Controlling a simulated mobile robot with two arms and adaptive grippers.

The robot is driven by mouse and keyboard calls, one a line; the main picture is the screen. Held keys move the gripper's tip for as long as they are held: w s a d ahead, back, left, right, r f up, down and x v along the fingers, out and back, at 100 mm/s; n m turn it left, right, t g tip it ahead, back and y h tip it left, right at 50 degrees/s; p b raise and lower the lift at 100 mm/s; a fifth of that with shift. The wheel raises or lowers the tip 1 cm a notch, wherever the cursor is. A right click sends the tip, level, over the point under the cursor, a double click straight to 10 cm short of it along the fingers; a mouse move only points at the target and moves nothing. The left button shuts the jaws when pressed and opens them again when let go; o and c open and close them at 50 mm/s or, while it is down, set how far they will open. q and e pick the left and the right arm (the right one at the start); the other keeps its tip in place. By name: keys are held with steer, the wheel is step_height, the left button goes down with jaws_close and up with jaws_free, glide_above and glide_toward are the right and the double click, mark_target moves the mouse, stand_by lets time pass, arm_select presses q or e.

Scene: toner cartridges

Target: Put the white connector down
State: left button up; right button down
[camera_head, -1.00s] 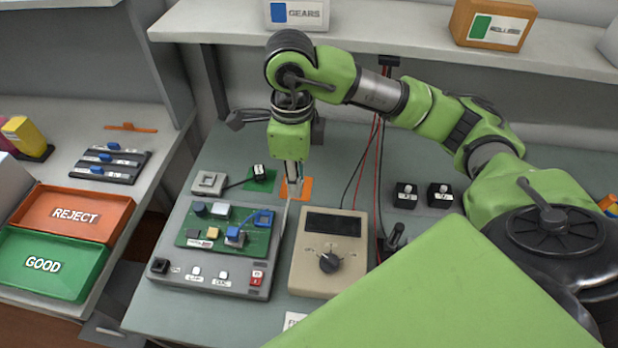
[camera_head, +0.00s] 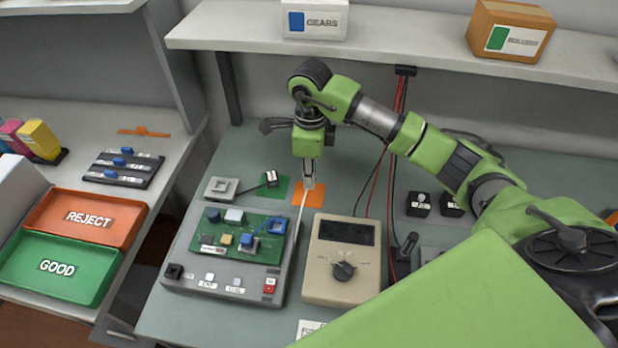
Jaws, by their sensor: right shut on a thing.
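My right gripper (camera_head: 309,184) points straight down at the orange square (camera_head: 313,198) on the bench. It is shut on the white connector, which is small and mostly hidden between the fingertips. A thin white cable (camera_head: 298,222) runs from the fingertips down along the right edge of the grey test board. I cannot tell whether the connector touches the orange square. My left gripper is out of view.
The grey fixture with a green circuit board (camera_head: 265,249) lies front left of the gripper. A beige meter (camera_head: 345,288) stands front right. Black blocks (camera_head: 419,204) sit right. A shelf (camera_head: 420,55) spans the back.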

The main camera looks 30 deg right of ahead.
steer(key=shift+w+d+f, duration=0.1)
steer(key=shift+w+f, duration=0.45)
steer(key=shift+f, duration=0.15)
step_height(320, 180, down, 3)
steer(key=shift+r+p, duration=0.1)
steer(key=shift+p, duration=0.95)
steer(key=shift+f, duration=0.2)
steer(key=shift+f+b, duration=0.2)
steer(key=shift+b, duration=0.15)
steer(key=c, duration=2)
jaws_free()
steer(key=shift+r, duration=0.1)
steer(key=shift+o, duration=0.2)
